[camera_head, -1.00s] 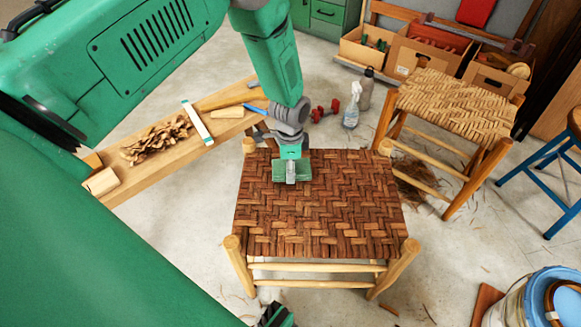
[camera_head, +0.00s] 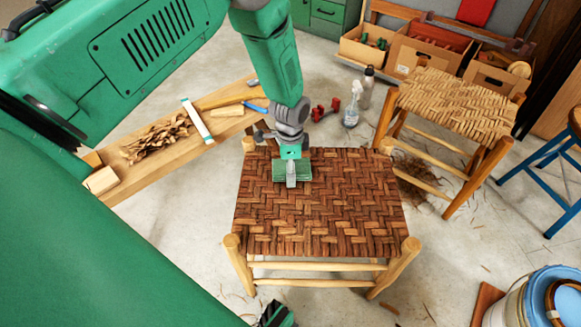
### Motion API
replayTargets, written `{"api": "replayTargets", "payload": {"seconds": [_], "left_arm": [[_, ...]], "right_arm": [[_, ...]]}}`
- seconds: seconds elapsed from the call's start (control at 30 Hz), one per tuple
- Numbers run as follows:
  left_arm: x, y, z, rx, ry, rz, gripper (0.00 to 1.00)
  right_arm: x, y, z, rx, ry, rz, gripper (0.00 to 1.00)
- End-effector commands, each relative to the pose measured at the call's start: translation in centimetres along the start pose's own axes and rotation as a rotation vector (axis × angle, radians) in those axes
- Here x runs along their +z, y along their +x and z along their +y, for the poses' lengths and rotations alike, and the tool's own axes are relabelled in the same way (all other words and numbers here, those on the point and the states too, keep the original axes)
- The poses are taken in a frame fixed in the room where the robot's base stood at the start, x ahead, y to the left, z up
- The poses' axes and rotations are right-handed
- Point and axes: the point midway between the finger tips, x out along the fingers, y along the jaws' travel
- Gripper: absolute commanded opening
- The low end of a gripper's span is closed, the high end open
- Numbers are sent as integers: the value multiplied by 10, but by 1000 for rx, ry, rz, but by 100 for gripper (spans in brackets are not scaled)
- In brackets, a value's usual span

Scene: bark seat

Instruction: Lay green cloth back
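A small folded green cloth (camera_head: 302,171) is at the back left part of the woven bark seat (camera_head: 330,215) of the near stool. My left gripper (camera_head: 291,180) reaches down from above onto the cloth, its fingers over the cloth's middle. The fingers look close together with cloth on both sides, but whether they pinch it is too small to tell. The cloth seems to rest on or just above the weave. My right gripper (camera_head: 274,316) shows only as a dark and green tip at the bottom edge, so its fingers cannot be read.
A wooden bench (camera_head: 150,150) with bark strips and tools stands at the left. A spray bottle (camera_head: 352,105), a flask (camera_head: 366,88) and red dumbbell-like object (camera_head: 325,109) stand behind the seat. A second stool (camera_head: 455,105) is at the right, a bucket (camera_head: 540,300) at lower right.

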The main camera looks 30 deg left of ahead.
Motion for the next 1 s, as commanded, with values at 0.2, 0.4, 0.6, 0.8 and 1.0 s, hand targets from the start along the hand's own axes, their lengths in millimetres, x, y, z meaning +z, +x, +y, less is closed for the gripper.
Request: {"api": "replayTargets", "payload": {"seconds": [0.2,0.4,0.6,0.8,1.0], "left_arm": [[-1,-24,-1,-3,-1,3,79],[-1,-68,-2,-3,1,3,79],[0,-102,-1,0,-1,1,79],[0,-117,-1,1,0,0,79],[0,-118,-1,2,0,-1,79]], "right_arm": [[2,-1,0,0,0,1,40],[2,-1,0,0,0,1,40],[2,-1,0,0,0,1,40],[2,-1,0,0,0,1,40],[2,-1,0,0,0,1,40]]}}
